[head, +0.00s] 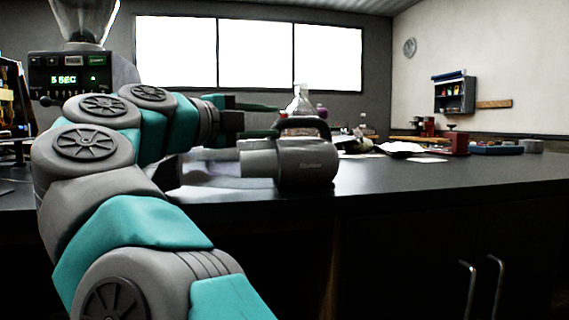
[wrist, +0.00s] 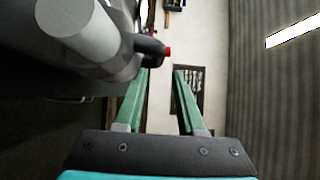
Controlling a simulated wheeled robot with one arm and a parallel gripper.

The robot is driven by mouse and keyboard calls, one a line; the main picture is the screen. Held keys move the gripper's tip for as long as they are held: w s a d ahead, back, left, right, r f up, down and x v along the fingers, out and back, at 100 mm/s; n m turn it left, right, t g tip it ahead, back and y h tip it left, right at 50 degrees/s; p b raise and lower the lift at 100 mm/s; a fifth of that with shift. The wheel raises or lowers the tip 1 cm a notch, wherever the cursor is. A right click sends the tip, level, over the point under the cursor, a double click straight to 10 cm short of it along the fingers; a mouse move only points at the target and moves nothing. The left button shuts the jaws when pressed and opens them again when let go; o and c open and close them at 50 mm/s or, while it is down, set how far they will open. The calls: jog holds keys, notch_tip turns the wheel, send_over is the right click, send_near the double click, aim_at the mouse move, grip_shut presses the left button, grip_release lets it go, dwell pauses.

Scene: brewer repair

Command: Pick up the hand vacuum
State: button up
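The hand vacuum (head: 308,165) stands on the dark countertop in the head view, a grey body with a dark handle on top and its nozzle end to the left. My gripper (head: 277,120) reaches in from the left at handle height, its green fingers spread one above the other. In the wrist view my gripper (wrist: 161,72) is open with nothing between the fingers. The hand vacuum (wrist: 90,30) fills the upper left there. A dark part of it with a red tip lies just beyond the left fingertip. I cannot tell whether that finger touches it.
A red box (head: 453,141) and a blue tray (head: 495,148) sit farther right. A grinder (head: 83,70) with a lit display stands at the left.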

aim_at(294, 122)
jog(key=x, duration=0.3)
jog(key=shift+f, duration=0.15)
jog(key=shift+x, duration=2.75)
jog(key=shift+d, duration=0.1)
jog(key=shift+s, duration=0.1)
jog(key=shift+c, duration=0.2)
grip_shut()
